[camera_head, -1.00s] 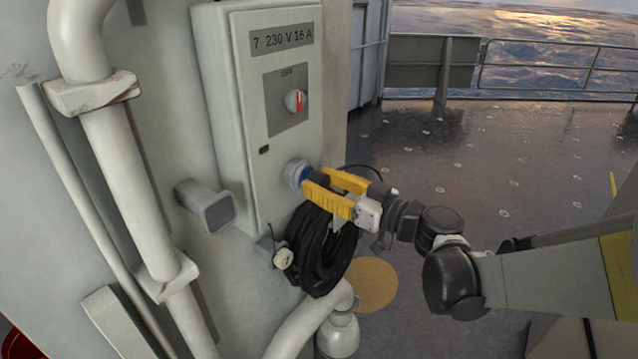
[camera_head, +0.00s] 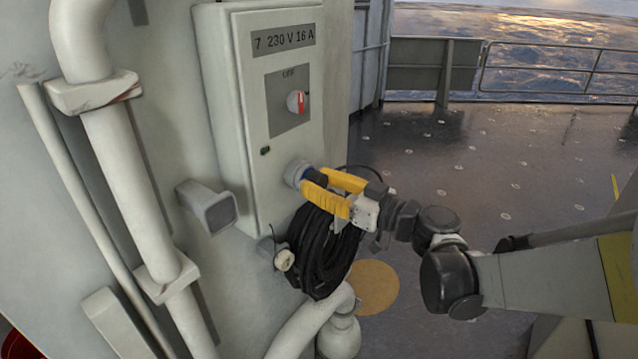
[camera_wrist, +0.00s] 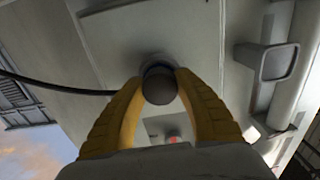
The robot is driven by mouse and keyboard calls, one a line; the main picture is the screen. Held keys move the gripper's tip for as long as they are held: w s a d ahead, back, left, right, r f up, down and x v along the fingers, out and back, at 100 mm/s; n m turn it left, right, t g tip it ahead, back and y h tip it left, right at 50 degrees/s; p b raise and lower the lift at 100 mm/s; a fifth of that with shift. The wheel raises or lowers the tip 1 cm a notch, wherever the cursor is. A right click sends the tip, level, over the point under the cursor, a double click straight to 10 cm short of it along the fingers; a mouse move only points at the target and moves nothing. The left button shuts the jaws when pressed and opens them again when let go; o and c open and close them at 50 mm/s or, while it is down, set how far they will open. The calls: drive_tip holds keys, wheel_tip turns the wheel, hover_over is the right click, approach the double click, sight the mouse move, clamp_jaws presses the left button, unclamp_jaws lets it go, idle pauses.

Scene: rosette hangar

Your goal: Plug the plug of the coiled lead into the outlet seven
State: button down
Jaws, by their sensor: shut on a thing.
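Outlet seven is the round grey socket (camera_head: 295,173) low on the front of a grey box (camera_head: 240,110) labelled "7 230 V 16 A". My gripper (camera_head: 327,187) has yellow fingers and is shut on the dark plug (camera_head: 316,175) right in front of it. The wrist view shows the plug's round dark end (camera_wrist: 159,89) between the fingertips, with a blue ring against the socket. The plug meets the socket's mouth; how deep it sits is hidden. The coiled black lead (camera_head: 322,250) hangs below, partly behind my gripper.
A rotary switch (camera_head: 296,102) marked OFF is above the socket, with a small dark green lamp (camera_head: 265,151). A square grey bracket (camera_head: 210,207) and thick pipes (camera_head: 130,180) stand left. A pale round knob (camera_head: 284,260) is beside the coil. Open deck lies right.

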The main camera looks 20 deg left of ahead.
drive_tip(key=shift+a, duration=0.1)
drive_tip(key=c, duration=0.9)
unclamp_jaws()
drive_tip(key=v, duration=1.2)
drive_tip(key=s+d+f+m+h+b, duration=0.4)
drive_tip(key=d+f+h+b, duration=0.15)
drive_tip(key=f, duration=0.35)
drive_tip(key=s+d+f+m+h+b, duration=0.4)
drive_tip(key=s+f+b, duration=0.15)
drive_tip(key=f, duration=0.45)
drive_tip(key=s+d+f+m+h+b, duration=0.2)
drive_tip(key=d, duration=0.3)
drive_tip(key=s+d+f+m+h+b, duration=0.1)
drive_tip(key=s+d+f+h+b, duration=0.1)
drive_tip(key=d, duration=0.3)
drive_tip(key=s+d+f+m+h+b, duration=0.2)
drive_tip(key=d+f+h, duration=0.1)
drive_tip(key=d+f, duration=0.1)
drive_tip(key=shift+s+d+m+b, duration=0.2)
drive_tip(key=shift+d+m+b, duration=0.1)
drive_tip(key=shift+d, duration=0.15)
